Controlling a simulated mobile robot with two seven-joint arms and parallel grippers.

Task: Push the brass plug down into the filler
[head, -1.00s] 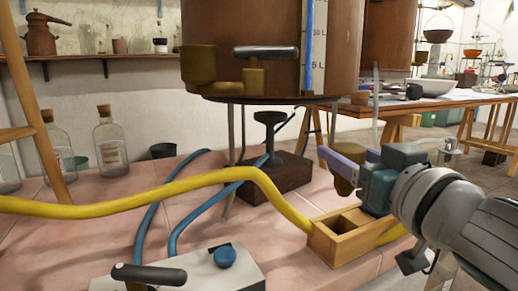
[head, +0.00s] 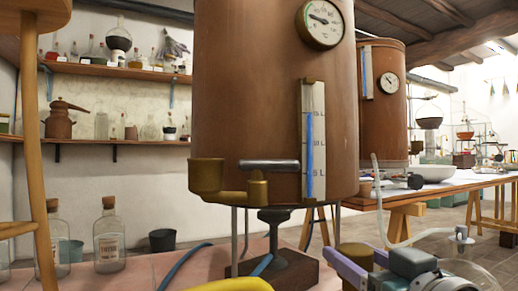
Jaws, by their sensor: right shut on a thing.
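My right gripper (head: 346,268) is at the bottom right of the head view, partly cut off by the lower edge. Its purple fingers are shut on the brass plug (head: 356,255), a short dull-gold cylinder. The filler appears to be the open brass cup (head: 206,175) on an elbow at the lower left of the copper tank (head: 245,100). The plug is to the right of the cup and lower in the picture, clearly apart from it. The inside of the cup is hidden. My left gripper is not in view.
A dark lever handle (head: 269,165) sticks out beside the cup. A sight gauge (head: 313,140) and a dial (head: 321,23) are on the tank. A yellow hose (head: 235,285) crosses below. Glass bottles (head: 109,240) stand at left; a long table (head: 455,183) is at right.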

